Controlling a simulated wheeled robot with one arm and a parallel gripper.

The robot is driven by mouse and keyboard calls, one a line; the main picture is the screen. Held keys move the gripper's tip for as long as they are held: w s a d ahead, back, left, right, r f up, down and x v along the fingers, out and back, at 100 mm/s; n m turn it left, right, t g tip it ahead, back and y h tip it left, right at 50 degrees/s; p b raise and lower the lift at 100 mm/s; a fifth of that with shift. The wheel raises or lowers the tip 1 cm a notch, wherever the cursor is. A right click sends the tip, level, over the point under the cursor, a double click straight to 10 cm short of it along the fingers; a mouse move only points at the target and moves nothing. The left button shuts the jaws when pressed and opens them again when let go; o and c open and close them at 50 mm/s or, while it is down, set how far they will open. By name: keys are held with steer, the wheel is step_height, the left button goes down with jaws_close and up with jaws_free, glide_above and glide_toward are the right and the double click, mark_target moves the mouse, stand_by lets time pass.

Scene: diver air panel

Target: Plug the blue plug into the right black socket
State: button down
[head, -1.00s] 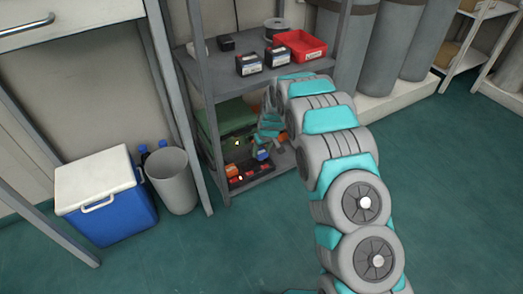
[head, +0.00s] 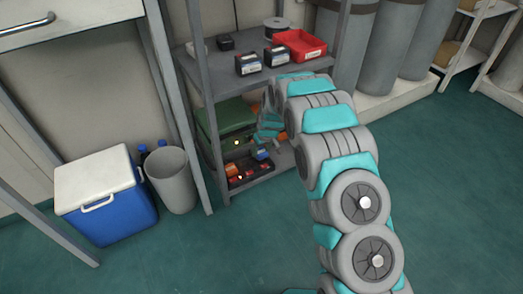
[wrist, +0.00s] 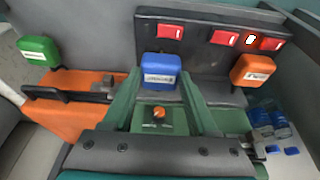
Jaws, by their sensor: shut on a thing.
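The blue plug (wrist: 161,72) is between the green fingertips of my gripper (wrist: 162,80) in the wrist view. My gripper is shut on it, and the plug sits against the front of the black panel (wrist: 205,65). In the head view the blue plug (head: 262,155) shows small beside the panel (head: 234,181) on the low shelf. The panel carries several red parts (wrist: 170,31) along its top. No socket opening can be made out, and the plug's far side is hidden, so I cannot tell whether it is inserted.
A green plug (wrist: 38,50) is at the left and an orange plug (wrist: 253,70) at the right in the wrist view. The shelf rack (head: 205,85) encloses the panel, with a red tray (head: 300,45) above. A bin (head: 172,180) and cooler (head: 107,200) stand left.

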steer(key=shift+f, duration=1)
stand_by(2.1)
steer(key=shift+c, duration=0.5)
jaws_free()
